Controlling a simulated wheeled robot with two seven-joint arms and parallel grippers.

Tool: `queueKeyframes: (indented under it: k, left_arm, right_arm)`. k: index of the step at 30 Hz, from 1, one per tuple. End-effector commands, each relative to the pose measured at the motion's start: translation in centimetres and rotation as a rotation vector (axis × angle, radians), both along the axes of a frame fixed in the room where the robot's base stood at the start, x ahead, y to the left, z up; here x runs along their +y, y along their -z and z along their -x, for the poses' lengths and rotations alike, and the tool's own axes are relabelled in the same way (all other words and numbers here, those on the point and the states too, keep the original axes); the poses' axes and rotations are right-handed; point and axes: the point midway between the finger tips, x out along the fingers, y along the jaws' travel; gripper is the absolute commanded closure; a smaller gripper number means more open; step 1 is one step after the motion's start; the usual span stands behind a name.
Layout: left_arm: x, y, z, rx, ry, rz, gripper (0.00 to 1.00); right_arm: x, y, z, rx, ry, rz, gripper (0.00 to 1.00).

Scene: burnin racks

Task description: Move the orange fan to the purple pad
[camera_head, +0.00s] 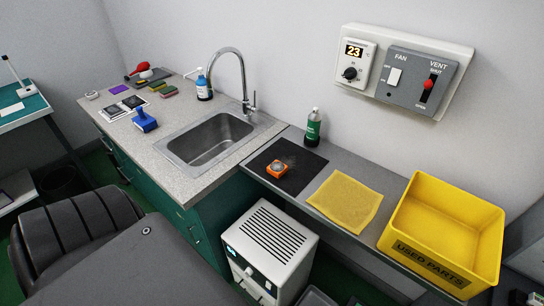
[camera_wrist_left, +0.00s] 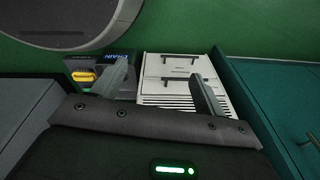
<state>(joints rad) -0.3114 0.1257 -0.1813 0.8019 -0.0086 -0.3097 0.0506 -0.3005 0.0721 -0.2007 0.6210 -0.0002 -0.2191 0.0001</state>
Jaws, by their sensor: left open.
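The orange fan (camera_head: 276,170), a small boxy unit with a round grey part, sits on a black mat (camera_head: 305,175) on the grey bench right of the sink. A small purple pad (camera_head: 119,89) lies flat near the far left part of the speckled counter. My left gripper (camera_wrist_left: 160,82) shows only in the left wrist view, with its two fingers spread apart and nothing between them. It is away from the fan and the pad, over the floor area. My right gripper is in neither view.
A sink (camera_head: 210,138) with a tall tap lies between pad and fan. A blue stamp-like object (camera_head: 145,120) stands near the pad. A green bottle (camera_head: 313,128) stands behind the black mat. A yellow cloth (camera_head: 345,203) and yellow bin (camera_head: 448,222) are to the right.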

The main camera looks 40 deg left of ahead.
Motion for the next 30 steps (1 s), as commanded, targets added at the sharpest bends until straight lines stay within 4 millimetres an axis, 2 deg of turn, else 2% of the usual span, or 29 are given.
queueKeyframes:
  k: [1, 2, 3, 5, 7, 8, 9, 11, 12, 14, 15, 18, 21, 25, 30]
  left_arm:
    - [1.4, -1.0, -3.4, -0.051, -0.019, -0.009, 0.2]
    - [2.2, -2.0, -5.3, -0.081, -0.032, -0.013, 0.2]
    - [3.3, -3.5, -8.1, -0.121, -0.053, -0.018, 0.2]
    - [4.7, -6.5, -12.1, -0.187, -0.078, -0.025, 0.2]
    - [6.9, -10.8, -16.8, -0.277, -0.108, -0.036, 0.2]
    - [8.3, -13.1, -19.2, -0.332, -0.124, -0.043, 0.2]
    - [10.4, -16.3, -22.1, -0.411, -0.147, -0.046, 0.2]
    - [13.0, -21.0, -26.0, -0.526, -0.17, -0.041, 0.2]
    - [14.3, -24.2, -28.3, -0.602, -0.18, -0.032, 0.2]
    - [15.8, -29.1, -31.2, -0.708, -0.186, -0.012, 0.2]
    - [16.3, -32.2, -32.9, -0.772, -0.185, 0.006, 0.2]
    - [16.7, -38.6, -35.5, -0.893, -0.172, 0.051, 0.2]
    - [16.5, -42.8, -36.8, -0.966, -0.156, 0.088, 0.2]
    - [16.2, -45.2, -37.4, -1.006, -0.145, 0.112, 0.2]
    - [16.2, -45.3, -37.9, -1.011, -0.147, 0.116, 0.2]
  right_arm:
    - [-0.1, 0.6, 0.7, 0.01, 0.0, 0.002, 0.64]
    - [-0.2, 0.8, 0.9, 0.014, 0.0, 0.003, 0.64]
    - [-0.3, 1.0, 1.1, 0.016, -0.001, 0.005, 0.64]
    - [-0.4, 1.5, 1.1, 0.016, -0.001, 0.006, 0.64]
    - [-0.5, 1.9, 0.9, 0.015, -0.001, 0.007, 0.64]
    - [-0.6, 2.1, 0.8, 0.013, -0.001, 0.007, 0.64]
    - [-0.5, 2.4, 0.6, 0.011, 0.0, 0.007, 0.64]
    - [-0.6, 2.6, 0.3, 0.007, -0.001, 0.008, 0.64]
    - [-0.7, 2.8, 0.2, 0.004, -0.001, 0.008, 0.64]
    - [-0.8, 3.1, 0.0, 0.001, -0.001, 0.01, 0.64]
    - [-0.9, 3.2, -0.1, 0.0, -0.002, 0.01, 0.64]
    - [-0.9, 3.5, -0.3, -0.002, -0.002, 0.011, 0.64]
    - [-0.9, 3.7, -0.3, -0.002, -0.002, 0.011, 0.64]
    - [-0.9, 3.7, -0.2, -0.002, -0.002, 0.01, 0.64]
    - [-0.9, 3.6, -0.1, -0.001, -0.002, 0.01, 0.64]
